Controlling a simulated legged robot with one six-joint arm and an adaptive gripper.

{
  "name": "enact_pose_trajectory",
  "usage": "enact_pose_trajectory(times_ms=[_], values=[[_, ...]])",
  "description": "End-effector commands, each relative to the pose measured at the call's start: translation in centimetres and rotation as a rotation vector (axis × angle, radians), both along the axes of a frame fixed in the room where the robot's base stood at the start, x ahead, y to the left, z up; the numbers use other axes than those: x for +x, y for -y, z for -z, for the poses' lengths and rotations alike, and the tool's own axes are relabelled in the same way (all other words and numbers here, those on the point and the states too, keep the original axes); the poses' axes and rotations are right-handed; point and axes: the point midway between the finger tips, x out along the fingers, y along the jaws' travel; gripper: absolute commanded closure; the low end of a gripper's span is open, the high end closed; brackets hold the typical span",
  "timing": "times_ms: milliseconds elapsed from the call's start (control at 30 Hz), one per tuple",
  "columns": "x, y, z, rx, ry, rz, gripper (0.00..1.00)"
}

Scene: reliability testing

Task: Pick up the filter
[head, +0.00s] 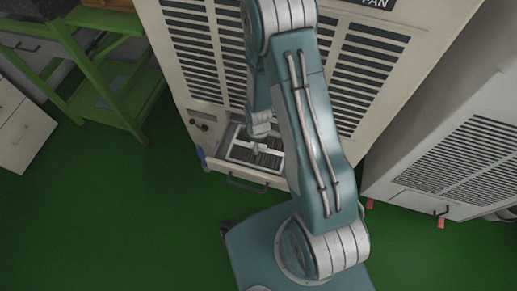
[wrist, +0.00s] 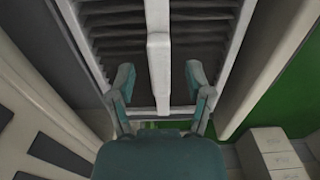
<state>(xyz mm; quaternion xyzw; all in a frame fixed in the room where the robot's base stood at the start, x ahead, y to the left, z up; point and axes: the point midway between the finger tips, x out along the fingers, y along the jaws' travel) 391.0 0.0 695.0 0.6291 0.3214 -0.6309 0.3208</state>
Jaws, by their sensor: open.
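The filter, a pale frame with dark slats, lies in an open drawer low on the beige cabinet in the head view (head: 270,161). In the wrist view the filter (wrist: 158,45) fills the upper middle, with a pale bar running down its centre. My gripper (wrist: 159,76) is open, with one teal finger on each side of that bar and visible gaps between. The depth between fingertips and bar is hard to tell. In the head view my arm reaches down over the drawer, and the gripper is small and partly hidden there.
The drawer (head: 247,182) stands out from the cabinet (head: 185,60), with a dark handle on its front. Another slatted cabinet (head: 450,160) is at the right. A green metal stand (head: 105,90) is at the left. Green floor is clear at lower left.

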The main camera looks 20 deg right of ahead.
Motion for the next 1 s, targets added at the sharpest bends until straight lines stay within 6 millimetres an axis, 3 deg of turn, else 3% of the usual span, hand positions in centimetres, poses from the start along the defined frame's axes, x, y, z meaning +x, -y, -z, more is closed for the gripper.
enact_pose_trajectory(times_ms=[333,467,500,1000], values=[[0.04,0.01,0.82,0.000,0.002,0.000,0.34],[0.04,0.02,0.81,0.000,0.001,0.000,0.92],[0.04,0.02,0.83,0.000,0.001,0.000,1.00],[-0.18,-0.02,0.85,0.001,-0.006,0.000,1.00]])
